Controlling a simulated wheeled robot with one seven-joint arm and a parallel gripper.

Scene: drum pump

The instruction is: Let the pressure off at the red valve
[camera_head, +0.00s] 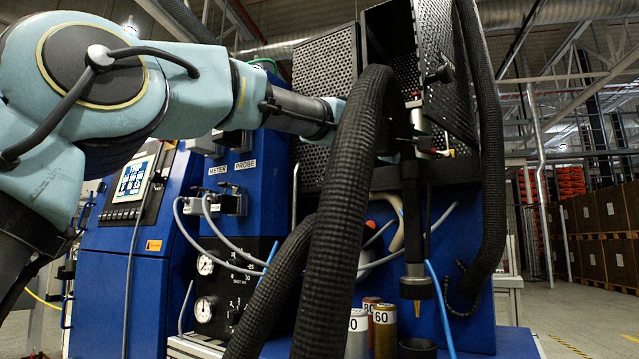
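The hose hides most of my wrist and gripper. Small pale parts show beyond the hose, close to the red part, but I cannot tell whether they are my fingers, or whether anything is touched or held.
Two pressure gauges (204,288) sit on a black panel, with blue cabinets and thin cables around. A second ribbed hose (487,150) hangs at right. Open floor (585,315) lies at far right.

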